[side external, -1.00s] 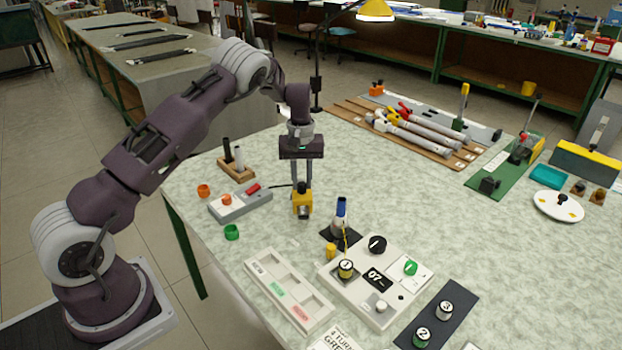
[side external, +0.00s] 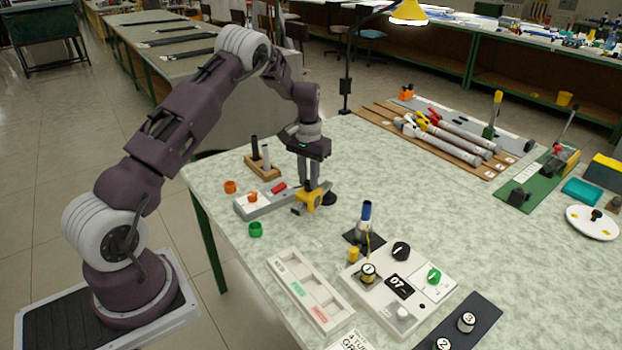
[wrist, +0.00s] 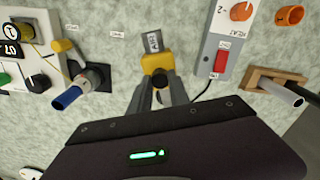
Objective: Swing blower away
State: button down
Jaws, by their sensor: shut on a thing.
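The blower (side external: 317,201) is a yellow body with a short grey nozzle. In the side external view its nozzle points to the lower left, and a dark round part shows at its right. My gripper (side external: 312,184) reaches down onto it from above, with its fingers shut on the yellow body. The wrist view shows the blower (wrist: 157,61) between the fingertips of my gripper (wrist: 160,82), with a small labelled end beyond it. The fingers hide part of the body.
A grey control box (side external: 262,201) with a red switch and an orange knob stands close left of the blower. A blue-tipped rod (side external: 366,212) stands upright on a dark pad to the right. A wooden stand (side external: 263,169) holds two rods behind. A green ring (side external: 255,229) lies in front.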

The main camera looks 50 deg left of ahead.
jog(key=shift+a, duration=0.1)
jog(key=c, duration=1.2)
grip_release()
jog(key=shift+c, duration=0.2)
jog(key=shift+r, duration=0.1)
notch_tip(320, 180, up, 7)
jog(key=shift+f, duration=0.1)
